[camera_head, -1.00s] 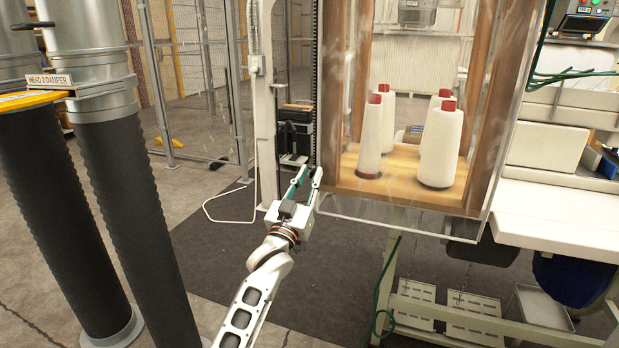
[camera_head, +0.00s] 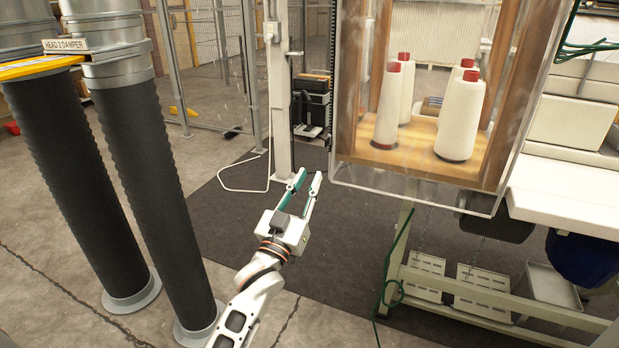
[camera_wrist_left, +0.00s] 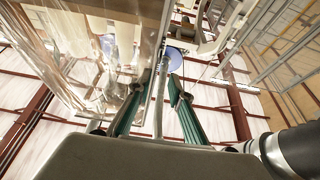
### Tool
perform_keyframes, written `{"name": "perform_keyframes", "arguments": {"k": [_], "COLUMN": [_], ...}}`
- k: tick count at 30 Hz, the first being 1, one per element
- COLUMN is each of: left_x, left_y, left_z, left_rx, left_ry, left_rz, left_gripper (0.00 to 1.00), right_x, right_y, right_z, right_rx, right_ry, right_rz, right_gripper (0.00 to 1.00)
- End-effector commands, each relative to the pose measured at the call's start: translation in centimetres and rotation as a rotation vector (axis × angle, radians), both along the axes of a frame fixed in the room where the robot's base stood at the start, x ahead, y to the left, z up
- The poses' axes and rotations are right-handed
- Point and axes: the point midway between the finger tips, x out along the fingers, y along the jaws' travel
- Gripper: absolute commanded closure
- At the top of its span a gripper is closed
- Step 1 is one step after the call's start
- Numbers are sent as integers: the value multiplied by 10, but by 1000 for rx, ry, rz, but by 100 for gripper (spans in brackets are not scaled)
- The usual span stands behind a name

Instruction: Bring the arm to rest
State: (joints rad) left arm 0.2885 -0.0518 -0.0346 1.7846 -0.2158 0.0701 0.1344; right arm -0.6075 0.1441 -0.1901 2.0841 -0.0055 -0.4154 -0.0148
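My left gripper (camera_head: 307,184) is in the middle of the head view, over the dark floor mat. Its two green-padded fingers are apart with nothing between them. In the left wrist view the fingers (camera_wrist_left: 162,85) also stand apart and empty, with the roof and the clear-walled cabinet behind them. My left arm comes up from the bottom edge. My right gripper is in neither view.
A clear-walled cabinet (camera_head: 345,172) with several white thread cones stands right of the gripper. Black ribbed ducts (camera_head: 147,180) rise at the left. A white post (camera_head: 281,95) stands behind. The dark mat (camera_head: 225,225) between is clear.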

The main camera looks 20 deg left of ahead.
Motion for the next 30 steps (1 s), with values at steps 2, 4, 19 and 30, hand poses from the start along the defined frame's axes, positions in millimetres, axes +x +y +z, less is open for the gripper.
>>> {"name": "perform_keyframes", "arguments": {"k": [2, 4, 19, 30], "left_x": [0, 0, -56, -239], "left_y": [0, 0, -10, -35], "left_z": [0, 0, -88, -253], "left_rx": [0, 0, 72, 213], "left_ry": [0, 0, 231, 725], "left_rz": [0, 0, -21, -123], "left_gripper": [80, 80, 80, 80], "right_x": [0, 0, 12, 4], "right_y": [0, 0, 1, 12], "right_z": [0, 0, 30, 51], "right_rx": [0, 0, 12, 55], "right_ry": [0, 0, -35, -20], "right_rz": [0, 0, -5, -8], "right_gripper": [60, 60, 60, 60]}}
